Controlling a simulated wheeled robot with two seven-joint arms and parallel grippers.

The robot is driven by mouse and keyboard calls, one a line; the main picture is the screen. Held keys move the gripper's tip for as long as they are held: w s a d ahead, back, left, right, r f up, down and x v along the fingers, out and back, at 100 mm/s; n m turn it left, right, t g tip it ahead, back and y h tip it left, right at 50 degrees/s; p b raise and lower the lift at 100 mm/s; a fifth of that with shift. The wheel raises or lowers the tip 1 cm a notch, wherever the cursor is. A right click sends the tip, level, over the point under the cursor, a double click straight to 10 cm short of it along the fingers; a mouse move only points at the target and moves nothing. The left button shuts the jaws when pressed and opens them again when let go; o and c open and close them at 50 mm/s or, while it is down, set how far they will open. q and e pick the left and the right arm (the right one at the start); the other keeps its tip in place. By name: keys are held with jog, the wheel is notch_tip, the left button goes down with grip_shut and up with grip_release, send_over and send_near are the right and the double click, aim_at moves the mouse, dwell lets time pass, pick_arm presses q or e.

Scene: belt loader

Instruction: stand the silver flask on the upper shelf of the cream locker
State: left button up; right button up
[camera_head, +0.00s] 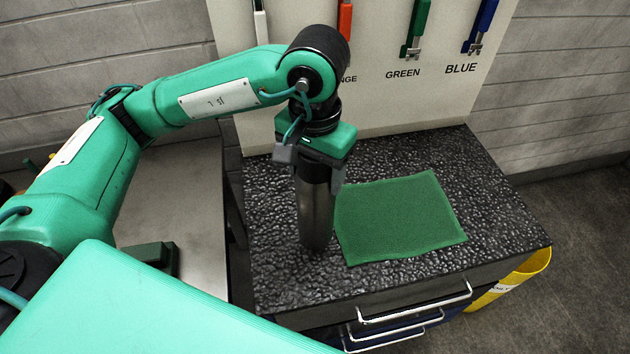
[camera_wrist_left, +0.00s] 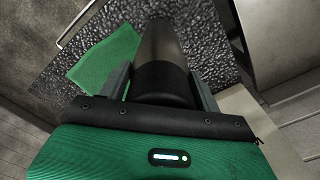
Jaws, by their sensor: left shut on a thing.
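The silver flask (camera_head: 316,212) is upright at the dark pebbled worktop, left of the green cloth. My left gripper (camera_head: 318,175) is shut on the upper part of the flask from above. I cannot tell whether its base touches the worktop. In the left wrist view the flask (camera_wrist_left: 163,45) runs away between the two fingers of my left gripper (camera_wrist_left: 160,85), its black top nearest the camera. My right gripper is not in view. I cannot make out the cream locker or its upper shelf in these frames.
A green cloth (camera_head: 397,216) lies flat on the worktop (camera_head: 500,225). Drawers with silver handles (camera_head: 415,303) and a yellow bin (camera_head: 518,278) are at the front. A board with hanging tools (camera_head: 415,30) stands behind. A pale surface (camera_head: 185,200) lies left.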

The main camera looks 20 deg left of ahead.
pick_arm(q)
jog(key=shift+f+p, duration=0.65)
jog(key=shift+f, duration=1.5)
jog(key=shift+f+b, duration=0.25)
jog(key=shift+b, duration=0.1)
jog(key=o, duration=1.8)
jog(key=shift+r, duration=0.1)
